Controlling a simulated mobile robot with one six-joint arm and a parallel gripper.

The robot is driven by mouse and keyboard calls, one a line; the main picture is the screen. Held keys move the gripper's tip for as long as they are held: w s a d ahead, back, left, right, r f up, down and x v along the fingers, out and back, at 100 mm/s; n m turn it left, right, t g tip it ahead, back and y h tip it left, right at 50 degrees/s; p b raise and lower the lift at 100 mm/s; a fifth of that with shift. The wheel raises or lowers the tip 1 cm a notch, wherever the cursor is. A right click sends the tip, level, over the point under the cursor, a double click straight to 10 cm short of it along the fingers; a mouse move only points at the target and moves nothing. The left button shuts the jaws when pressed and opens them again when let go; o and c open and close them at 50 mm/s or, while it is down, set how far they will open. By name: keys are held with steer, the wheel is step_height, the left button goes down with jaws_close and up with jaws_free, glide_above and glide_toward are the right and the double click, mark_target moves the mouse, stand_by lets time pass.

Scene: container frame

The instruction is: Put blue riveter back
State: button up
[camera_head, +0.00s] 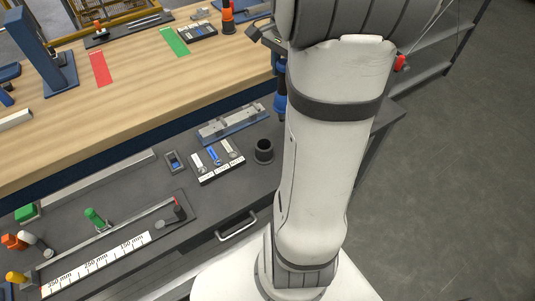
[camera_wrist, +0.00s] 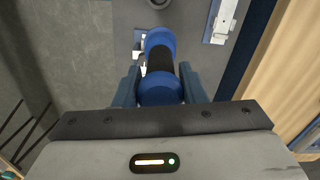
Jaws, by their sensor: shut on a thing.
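The blue riveter (camera_wrist: 161,88), blue with a black middle, is between the two fingers of my gripper (camera_wrist: 160,80) in the wrist view. The fingers are shut on it. In the head view the riveter (camera_head: 280,98) hangs roughly upright beside my white arm, which partly hides it. It is above the grey lower bench, near a black round cup (camera_head: 263,146). The cup stands open on the grey surface, a little lower and left of the riveter in the picture. Part of the cup shows at the top edge of the wrist view (camera_wrist: 158,3).
A metal fixture on a blue base (camera_head: 231,124) and a tray of small parts (camera_head: 217,165) are left of the cup. A wooden worktop (camera_head: 130,100) rises behind the grey bench. A ruler plate (camera_head: 95,265) lies at the front left. Floor is open at right.

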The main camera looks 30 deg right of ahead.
steer(key=a+n+b, duration=0.1)
steer(key=a, duration=0.5)
step_height(320, 180, down, 10)
steer(key=s, duration=0.1)
steer(key=shift+a, duration=0.4)
steer(key=shift+f, duration=0.15)
steer(key=shift+f, duration=0.4)
steer(key=o, duration=0.5)
steer(key=shift+f, duration=0.1)
steer(key=o, duration=0.5)
